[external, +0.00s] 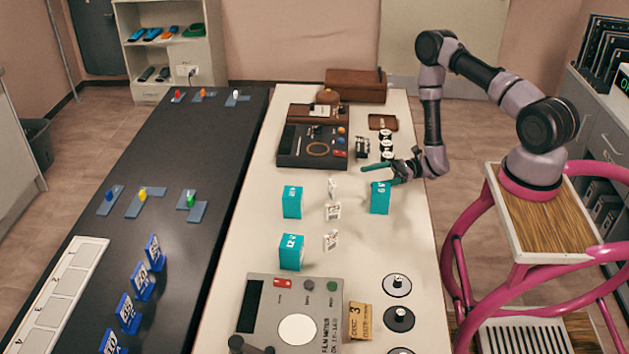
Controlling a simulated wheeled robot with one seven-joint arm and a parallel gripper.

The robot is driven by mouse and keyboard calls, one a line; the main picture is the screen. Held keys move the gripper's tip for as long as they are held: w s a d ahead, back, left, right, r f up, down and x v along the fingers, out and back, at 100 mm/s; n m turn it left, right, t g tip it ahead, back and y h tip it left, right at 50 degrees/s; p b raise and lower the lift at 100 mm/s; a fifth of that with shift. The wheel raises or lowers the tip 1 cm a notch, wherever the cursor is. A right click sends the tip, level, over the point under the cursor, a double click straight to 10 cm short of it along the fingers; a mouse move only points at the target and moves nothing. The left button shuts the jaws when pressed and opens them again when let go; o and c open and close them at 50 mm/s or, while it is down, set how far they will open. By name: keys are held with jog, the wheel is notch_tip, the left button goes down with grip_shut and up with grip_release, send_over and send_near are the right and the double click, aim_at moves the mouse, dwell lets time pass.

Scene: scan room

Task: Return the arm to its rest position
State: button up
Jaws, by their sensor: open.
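My gripper (378,174) is at the right side of the white table (340,110), at the end of my purple and black arm. The arm rises from my base at the right, bends at a high elbow and drops down to the table. The dark green fingers point left and are open, with nothing seen between them. They show just above a teal box (380,200) in the picture. I cannot tell whether they touch it.
Two more teal boxes (292,202) and small white cards (333,211) stand to the left. A film meter (268,330), black discs (398,285) and a dark device (290,145) are on the table. A dark counter (165,165) adjoins it. Space above the table looks free.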

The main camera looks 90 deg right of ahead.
notch_tip(320, 180, up, 4)
jog(key=n+g+y, duration=0.1)
jog(key=n+y, duration=0.1)
jog(key=n, duration=0.1)
jog(key=shift+w+r+g, duration=0.15)
jog(key=shift+r+g, duration=0.05)
jog(key=shift+g, duration=0.2)
jog(key=s+a+r+n+g+y, duration=0.2)
jog(key=a+r+n+g, duration=0.5)
jog(key=r, duration=0.4)
jog(key=s+a+r+n+g+y, duration=0.1)
jog(key=s+a+r+n+g, duration=0.1)
jog(key=a+r+n+g, duration=0.55)
jog(key=s+a+r+n+t+h, duration=0.2)
jog(key=s+r, duration=0.5)
jog(key=r, duration=0.4)
jog(key=s+a+r+n+t+h, duration=0.2)
jog(key=s+r+n+t+h, duration=0.2)
jog(key=s+r+n+h, duration=0.3)
jog(key=shift+a+r+t+h, duration=0.35)
jog(key=shift+a+r+h, duration=0.05)
jog(key=shift+r, duration=1.75)
jog(key=shift+n, duration=0.25)
dwell(1.0)
